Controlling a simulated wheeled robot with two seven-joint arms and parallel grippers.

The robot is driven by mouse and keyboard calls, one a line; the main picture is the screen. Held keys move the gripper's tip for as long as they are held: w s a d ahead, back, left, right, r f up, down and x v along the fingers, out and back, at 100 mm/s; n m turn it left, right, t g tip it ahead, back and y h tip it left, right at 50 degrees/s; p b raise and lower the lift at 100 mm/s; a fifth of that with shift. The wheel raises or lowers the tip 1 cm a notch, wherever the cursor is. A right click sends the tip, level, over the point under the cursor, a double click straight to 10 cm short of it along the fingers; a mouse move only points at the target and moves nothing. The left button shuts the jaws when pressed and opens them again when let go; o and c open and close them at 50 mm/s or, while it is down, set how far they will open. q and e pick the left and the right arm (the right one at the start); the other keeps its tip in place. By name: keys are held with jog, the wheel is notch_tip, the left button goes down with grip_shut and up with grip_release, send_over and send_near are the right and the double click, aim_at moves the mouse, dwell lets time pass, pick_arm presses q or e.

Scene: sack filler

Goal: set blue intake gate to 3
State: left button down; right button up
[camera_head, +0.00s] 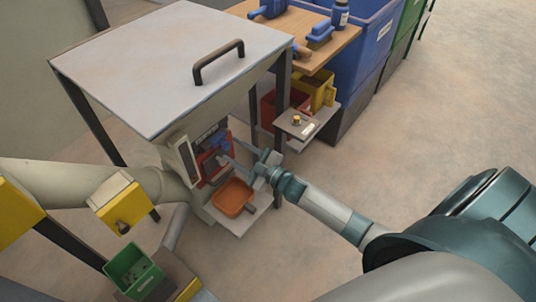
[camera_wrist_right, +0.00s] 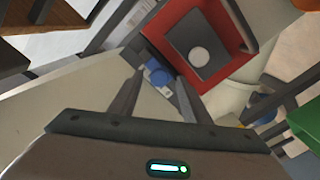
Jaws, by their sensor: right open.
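The sack filler (camera_head: 165,70) stands on the left in the head view, with a blue part (camera_head: 219,139) above a red-framed front panel (camera_head: 210,165). In the right wrist view a small blue knob (camera_wrist_right: 158,76) sits beside a pale label, near a red box-shaped frame (camera_wrist_right: 160,32) with a grey inside and a white disc. My right gripper (camera_head: 238,153) is in front of the panel. Its fingers are open, with the blue knob in line between the fingertips (camera_wrist_right: 160,77); I cannot tell whether they touch it. The gate's number marks are too small to read. My left gripper is not in view.
An orange tray (camera_head: 233,196) is below the panel. A small shelf with a brass-coloured knob (camera_head: 297,119) and red and yellow bins (camera_head: 318,90) stand behind my gripper. A green bin (camera_head: 132,271) is at lower left. The floor on the right is free.

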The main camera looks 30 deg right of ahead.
jog(key=v, duration=1.5)
jog(key=shift+s, duration=0.25)
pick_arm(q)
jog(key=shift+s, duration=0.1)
pick_arm(e)
jog(key=shift+d, duration=0.15)
jog(key=s+a+f+m+g+h+p, duration=0.1)
jog(key=s+f+m+g+h+p, duration=0.15)
jog(key=f, duration=0.55)
jog(key=s+a+f+m+g+h+p, duration=0.1)
jog(key=s+f+m+g+h+p, duration=0.2)
jog(key=f, duration=0.5)
pick_arm(q)
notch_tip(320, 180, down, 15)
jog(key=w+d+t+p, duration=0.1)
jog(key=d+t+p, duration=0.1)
jog(key=p, duration=0.2)
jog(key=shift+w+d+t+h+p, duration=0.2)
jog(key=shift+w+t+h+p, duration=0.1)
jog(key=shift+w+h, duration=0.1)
pick_arm(e)
jog(key=s+a+f+m+g, duration=0.2)
jog(key=s+a+f, duration=0.3)
jog(key=s, duration=0.3)
jog(key=s+a+f+m+g, duration=0.2)
jog(key=s+a+f+g, duration=0.2)
jog(key=s+f, duration=0.4)
jog(key=shift+s+a, duration=0.6)
